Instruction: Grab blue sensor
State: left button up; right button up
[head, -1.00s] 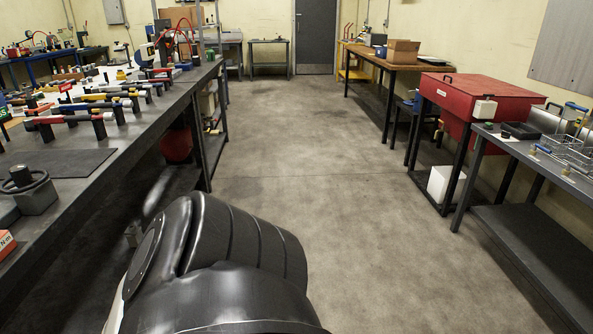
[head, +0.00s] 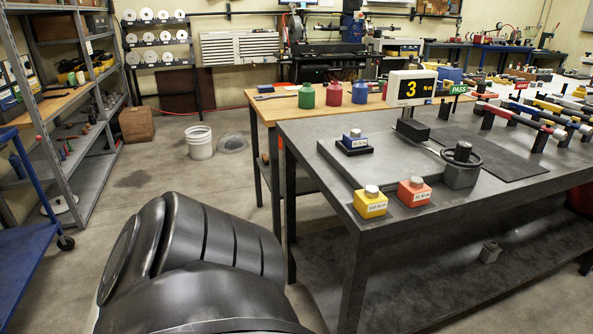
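The blue sensor (head: 354,143) is a small blue block with a white label and a pale metal top. It sits on a black base near the left end of the dark workbench (head: 440,215). A yellow sensor (head: 370,205) and a red sensor (head: 413,192) stand nearer, at the bench's front edge. Neither gripper is in view. A large black rounded part of my own body fills the lower left, apart from the bench.
Torque wrenches (head: 530,115) lie on racks to the right. A white bucket (head: 199,142) and shelving (head: 75,120) stand left.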

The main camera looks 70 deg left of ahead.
aim_at(355, 140)
jog(key=u, duration=0.6)
jog(key=i, duration=1.2)
jog(key=u, duration=1.85)
